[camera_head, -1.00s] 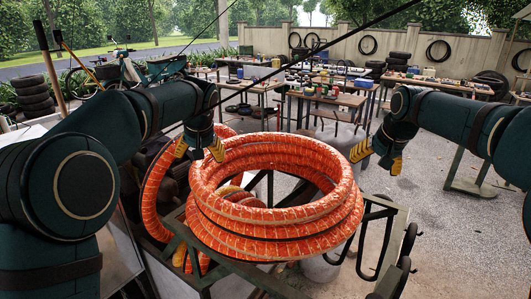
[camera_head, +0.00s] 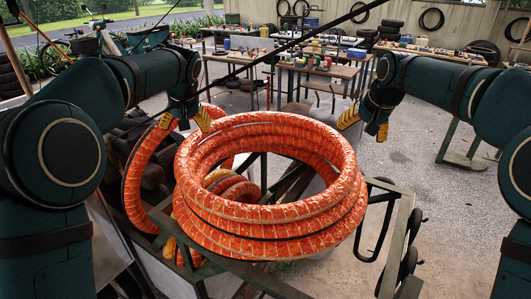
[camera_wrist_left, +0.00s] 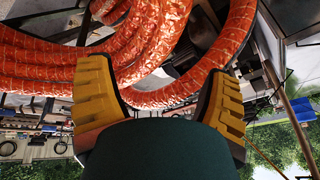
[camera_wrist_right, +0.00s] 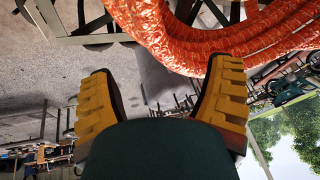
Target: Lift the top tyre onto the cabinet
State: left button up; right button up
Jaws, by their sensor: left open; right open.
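The top tyre (camera_head: 338,150) is a ring wrapped in shiny orange-red film. It lies on a stack of similar wrapped tyres (camera_head: 300,240) on a dark metal cart frame (camera_head: 395,245). My left gripper (camera_head: 186,122) is open and empty at the far left side of the ring; its fingers (camera_wrist_left: 158,105) show the orange rings beyond them in the left wrist view. My right gripper (camera_head: 364,126) is open and empty beside the far right of the ring. In the right wrist view, a curved orange ring (camera_wrist_right: 190,45) lies beyond its fingers (camera_wrist_right: 163,105). I cannot make out a cabinet for certain.
Another orange-wrapped ring (camera_head: 140,185) stands upright left of the stack. Workbenches (camera_head: 325,80) with tools stand behind, and loose tyres hang on the back fence. Open gravel floor (camera_head: 445,210) lies to the right.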

aim_at(188, 147)
pick_arm(q)
jog(key=x, duration=1.2)
jog(key=shift+w+f, duration=0.1)
jog(key=shift+f, duration=0.2)
pick_arm(e)
jog(key=x, duration=1.2)
jog(key=shift+w+f, duration=0.2)
jog(key=shift+f, duration=0.05)
pick_arm(q)
grip_shut()
pick_arm(e)
grip_shut()
jog(key=shift+r, duration=0.1)
